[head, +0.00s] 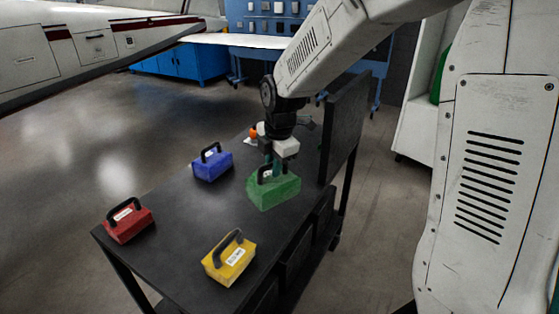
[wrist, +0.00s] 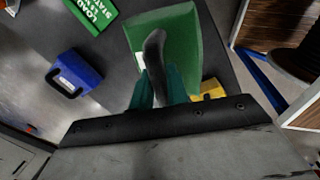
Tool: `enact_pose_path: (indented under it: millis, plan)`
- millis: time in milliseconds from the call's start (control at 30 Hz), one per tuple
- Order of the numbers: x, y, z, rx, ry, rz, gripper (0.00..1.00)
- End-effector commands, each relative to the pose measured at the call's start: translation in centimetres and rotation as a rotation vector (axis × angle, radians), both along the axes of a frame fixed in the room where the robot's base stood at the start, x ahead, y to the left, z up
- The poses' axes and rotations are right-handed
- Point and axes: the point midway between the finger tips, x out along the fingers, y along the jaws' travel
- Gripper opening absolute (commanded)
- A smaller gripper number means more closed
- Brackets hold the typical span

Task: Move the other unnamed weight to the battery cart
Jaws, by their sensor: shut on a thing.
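A green weight (head: 275,193) with a dark handle is at the right side of the black cart top. My gripper (head: 271,170) is above it and shut on its handle. In the wrist view the handle of the green weight (wrist: 185,40) is between the teal fingers of my gripper (wrist: 158,92). I cannot tell whether the weight's underside touches the top. A blue weight (head: 213,167), a red weight (head: 130,223) and a yellow weight (head: 230,264) stand apart on the same top, handles up.
The black cart (head: 185,225) has a tall dark panel (head: 345,125) at its right end. A green sign (wrist: 92,12) with white lettering shows in the wrist view. A small orange item (head: 253,133) is behind my gripper. Blue cabinets (head: 180,65) stand at the back; open floor is at left.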

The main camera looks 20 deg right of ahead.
Motion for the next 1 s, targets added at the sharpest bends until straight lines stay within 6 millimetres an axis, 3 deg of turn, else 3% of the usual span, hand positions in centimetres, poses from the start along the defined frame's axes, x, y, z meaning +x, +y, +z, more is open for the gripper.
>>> enact_pose_path:
  millis: [500,1000]
  plan:
    - [0.0,-0.1,-5.7,0.001,0.0,-0.003,0.0]
    - [0.1,-0.2,-7.2,0.0,-0.002,-0.003,0.0]
